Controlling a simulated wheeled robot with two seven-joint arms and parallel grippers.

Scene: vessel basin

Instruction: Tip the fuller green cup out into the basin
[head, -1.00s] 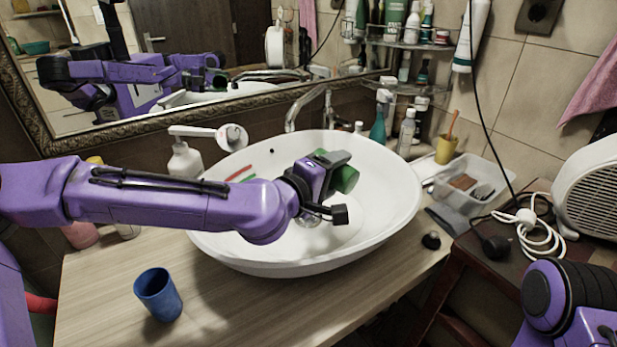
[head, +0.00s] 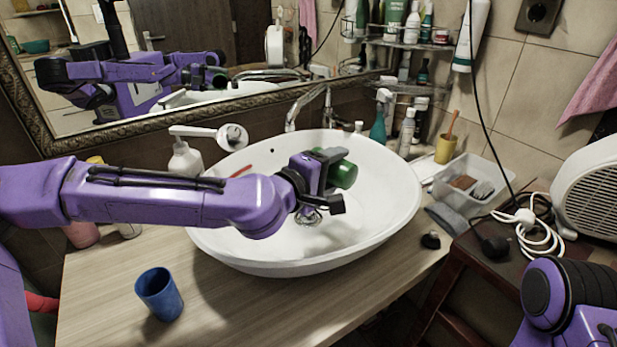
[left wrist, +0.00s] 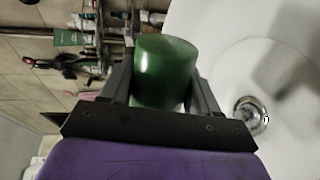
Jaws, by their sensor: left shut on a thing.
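A green cup (head: 343,174) is held over the white basin (head: 385,215) by my left gripper (head: 330,180). The cup lies tilted on its side in the head view, partly hidden by the gripper. In the left wrist view the green cup (left wrist: 165,73) sits between the two dark fingers, which are shut on its sides. The basin (left wrist: 215,30) and its drain (left wrist: 250,115) are beside it there. The cup's inside and any contents are hidden. My right gripper is out of view. A blue cup (head: 159,294) stands upright on the counter at the front left.
A faucet (head: 300,108) stands behind the basin. A soap dispenser (head: 185,158) is at its back left. A clear plastic box (head: 470,185) and a yellow cup (head: 446,148) are on the right. Bare counter (head: 215,310) lies in front of the basin.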

